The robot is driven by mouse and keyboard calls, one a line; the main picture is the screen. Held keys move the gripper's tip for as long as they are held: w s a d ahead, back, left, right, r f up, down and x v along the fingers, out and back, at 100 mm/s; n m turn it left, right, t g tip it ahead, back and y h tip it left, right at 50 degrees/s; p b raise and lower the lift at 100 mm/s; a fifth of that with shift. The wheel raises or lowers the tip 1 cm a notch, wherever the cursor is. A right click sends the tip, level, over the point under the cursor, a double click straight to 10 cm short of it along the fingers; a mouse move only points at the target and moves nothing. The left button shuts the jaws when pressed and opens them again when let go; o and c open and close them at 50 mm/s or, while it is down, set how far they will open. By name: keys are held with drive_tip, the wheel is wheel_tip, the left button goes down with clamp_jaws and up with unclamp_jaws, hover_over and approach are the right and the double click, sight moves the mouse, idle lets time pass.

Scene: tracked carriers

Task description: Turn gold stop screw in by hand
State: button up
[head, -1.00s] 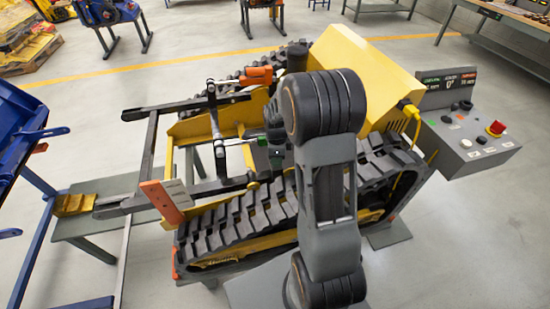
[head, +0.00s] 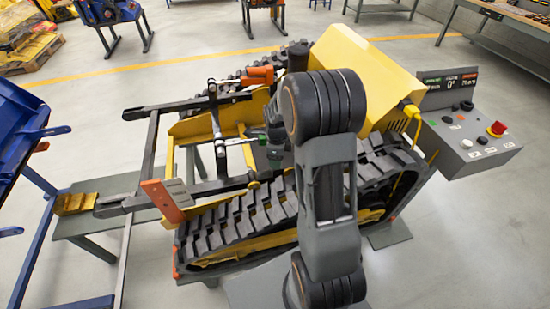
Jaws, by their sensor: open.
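The tracked carrier has black tracks (head: 240,215) and a yellow body (head: 365,62). A dark frame with a silver cross bar (head: 216,124) reaches out to its left. A small gold-coloured part (head: 253,185) shows at the inner edge of the near track, and another (head: 288,171) lies just right of it. I cannot tell whether either is the gold stop screw. My gripper (head: 260,140) is over the middle of the carrier, above and to the right of the first gold part. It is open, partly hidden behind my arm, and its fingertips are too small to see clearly.
A grey control box (head: 480,150) with a red button and displays stands to the right. A yellow cable plug (head: 411,110) rises from the body. An orange block (head: 160,199) and a grey table (head: 100,212) are at the left. Open floor lies at the lower right.

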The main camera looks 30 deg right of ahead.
drive_tip(key=n, duration=0.4)
drive_tip(key=shift+w+d, duration=0.15)
drive_tip(key=shift+w, duration=0.05)
drive_tip(key=shift+n, duration=1.1)
drive_tip(key=shift+s+n, duration=0.15)
drive_tip(key=shift+n, duration=1.05)
drive_tip(key=n, duration=0.3)
drive_tip(key=shift+r, duration=0.1)
drive_tip(key=shift+a+n, duration=0.25)
drive_tip(key=shift+n, duration=0.85)
drive_tip(key=shift+w+n, duration=0.2)
drive_tip(key=shift+n, duration=0.8)
drive_tip(key=n, duration=0.5)
drive_tip(key=shift+s+d, duration=0.1)
drive_tip(key=shift+s, duration=0.05)
drive_tip(key=n, duration=0.8)
drive_tip(key=shift+f, duration=0.2)
